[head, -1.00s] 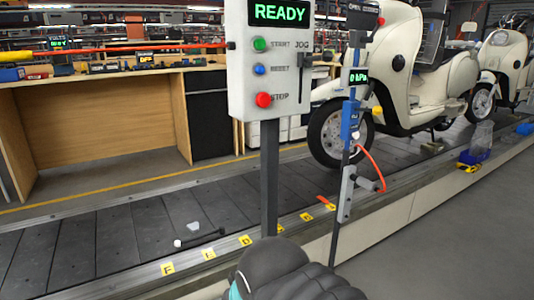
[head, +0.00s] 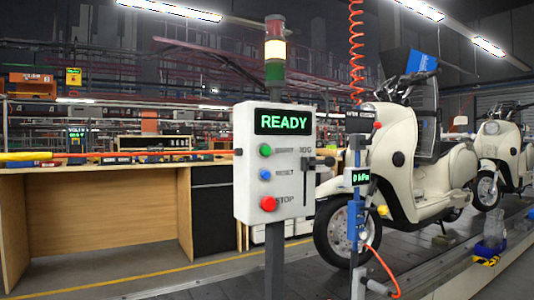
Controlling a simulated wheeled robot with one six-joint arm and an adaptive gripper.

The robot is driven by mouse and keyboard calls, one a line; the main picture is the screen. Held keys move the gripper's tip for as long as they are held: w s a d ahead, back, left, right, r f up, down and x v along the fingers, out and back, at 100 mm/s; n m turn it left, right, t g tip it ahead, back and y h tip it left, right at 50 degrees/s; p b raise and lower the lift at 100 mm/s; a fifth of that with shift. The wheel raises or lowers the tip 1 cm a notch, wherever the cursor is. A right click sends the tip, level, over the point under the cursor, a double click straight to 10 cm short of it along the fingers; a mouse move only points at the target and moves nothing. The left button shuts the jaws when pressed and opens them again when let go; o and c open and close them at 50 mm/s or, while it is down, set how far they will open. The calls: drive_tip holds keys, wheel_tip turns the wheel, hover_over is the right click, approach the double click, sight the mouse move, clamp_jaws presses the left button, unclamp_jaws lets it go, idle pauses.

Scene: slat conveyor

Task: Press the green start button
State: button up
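The green start button (head: 265,150) is on the left of the front face of a white control box (head: 243,160). A blue reset button (head: 265,174) and a larger red stop button (head: 268,204) sit below it. The box's display (head: 283,122) reads READY in green. A jog lever (head: 318,162) is on the box's right side. The box stands on a dark post (head: 274,260). My gripper is not in the head view now, so its state is hidden.
A signal tower (head: 275,50) with its middle section lit stands above the box. A blue tool stand (head: 354,225) with a gauge and orange hose is just right of it. A cream scooter (head: 400,200) stands on the conveyor behind. A wooden bench (head: 95,215) is at left.

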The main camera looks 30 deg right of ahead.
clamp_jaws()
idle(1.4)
